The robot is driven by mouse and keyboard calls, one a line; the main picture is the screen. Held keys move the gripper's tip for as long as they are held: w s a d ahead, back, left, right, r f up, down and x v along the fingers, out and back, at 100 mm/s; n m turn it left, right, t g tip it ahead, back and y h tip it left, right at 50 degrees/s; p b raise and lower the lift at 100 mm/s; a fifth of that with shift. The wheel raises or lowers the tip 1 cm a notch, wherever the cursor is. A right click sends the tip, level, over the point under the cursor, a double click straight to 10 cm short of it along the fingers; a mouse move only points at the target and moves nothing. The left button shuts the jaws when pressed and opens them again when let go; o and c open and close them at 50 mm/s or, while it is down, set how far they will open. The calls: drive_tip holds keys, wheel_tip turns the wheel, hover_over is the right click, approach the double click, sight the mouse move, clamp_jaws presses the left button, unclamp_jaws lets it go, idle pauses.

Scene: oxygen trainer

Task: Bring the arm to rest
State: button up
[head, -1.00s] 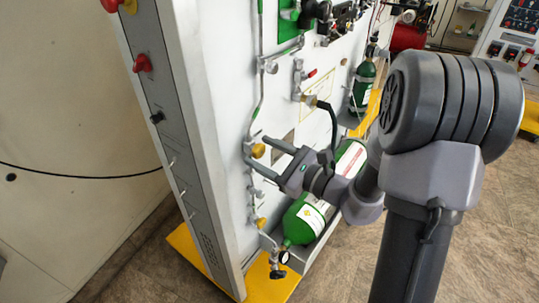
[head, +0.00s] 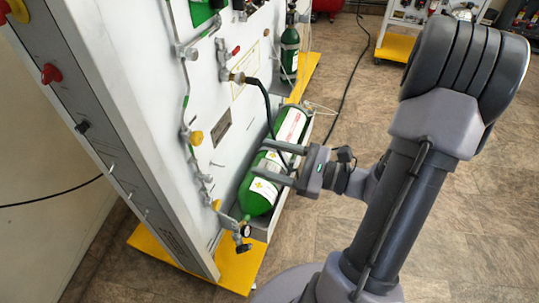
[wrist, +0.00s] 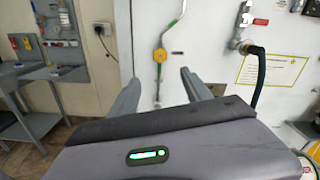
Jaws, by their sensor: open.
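My gripper (head: 276,161) is open and empty in the head view. Its two fingers point left toward the white panel (head: 215,130) and stand apart from it, in front of the green cylinder (head: 258,195) as seen from the head. In the wrist view the two fingers (wrist: 162,92) are spread, with the panel and a yellow valve knob (wrist: 158,56) beyond them and nothing between them. The same kind of yellow knob (head: 195,137) shows on the pipe in the head view. My arm is bent, its elbow high at the right.
The green cylinder lies in a tray at the panel's foot, partly hidden by my fingers. A black hose (head: 267,110) hangs from a fitting on the panel. Another green cylinder (head: 290,50) stands farther back. Yellow base plates (head: 240,268) edge the floor. Floor at right is open.

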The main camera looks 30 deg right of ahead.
idle(0.3)
drive_tip(key=s+a+r+n+g+h, duration=0.1)
drive_tip(key=s+a+n+g+h, duration=0.1)
drive_tip(key=s+a+n+g, duration=0.45)
drive_tip(key=s+a+n+g+h, duration=0.2)
drive_tip(key=s+a+n+g, duration=0.2)
drive_tip(key=a+n+g, duration=0.45)
drive_tip(key=r+n+t+h, duration=0.1)
drive_tip(key=r+n+t, duration=0.1)
drive_tip(key=r+n+t+h, duration=0.3)
drive_tip(key=r+n+t, duration=0.1)
drive_tip(key=shift+w+h, duration=0.3)
drive_tip(key=shift+c, duration=0.5)
